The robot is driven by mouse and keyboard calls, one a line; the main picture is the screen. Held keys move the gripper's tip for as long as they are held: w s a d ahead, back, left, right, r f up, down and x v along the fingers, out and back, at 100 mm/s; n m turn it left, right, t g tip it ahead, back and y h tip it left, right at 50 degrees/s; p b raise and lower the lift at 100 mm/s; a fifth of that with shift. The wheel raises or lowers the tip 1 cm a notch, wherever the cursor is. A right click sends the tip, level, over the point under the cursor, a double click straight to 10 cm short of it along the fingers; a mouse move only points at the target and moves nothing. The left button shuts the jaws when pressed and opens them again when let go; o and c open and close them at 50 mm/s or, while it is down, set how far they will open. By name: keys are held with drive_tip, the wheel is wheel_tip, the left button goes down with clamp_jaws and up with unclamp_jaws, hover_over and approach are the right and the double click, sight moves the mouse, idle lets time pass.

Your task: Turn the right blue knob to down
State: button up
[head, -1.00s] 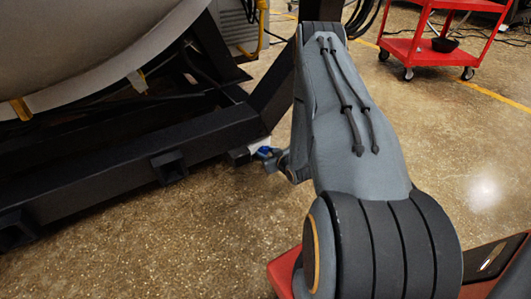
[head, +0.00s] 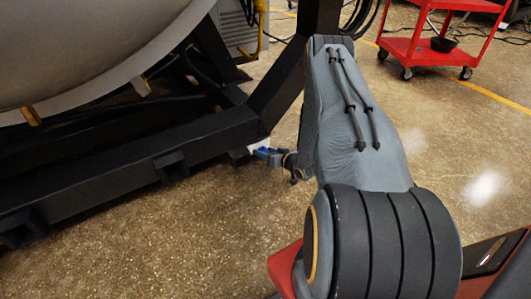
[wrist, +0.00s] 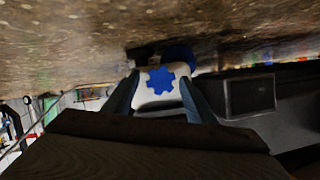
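In the wrist view, a toothed blue knob (wrist: 168,79) sits on the face of a white block (wrist: 148,97). A second, darker blue round part (wrist: 178,54) shows just beyond it. I cannot tell for sure which is the right knob, nor read its setting. My gripper (wrist: 160,83) has its two grey-blue fingers apart, one on each side of the block and knob; contact is unclear. In the head view, a small blue patch (head: 263,152) shows beside the frame's corner, close to my wrist; my arm hides most of my gripper.
A heavy black frame (head: 110,165) under a large grey vessel (head: 80,50) stands close on the left. A dark upright post (head: 317,17) rises behind my arm. A red cart (head: 430,50) stands at the back right. The speckled floor (head: 150,240) in front is clear.

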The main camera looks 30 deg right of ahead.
drive_tip(key=shift+s, duration=0.1)
drive_tip(key=p+v, duration=0.4)
drive_tip(key=v, duration=0.3)
drive_tip(key=shift+s, duration=0.35)
drive_tip(key=shift+d, duration=0.1)
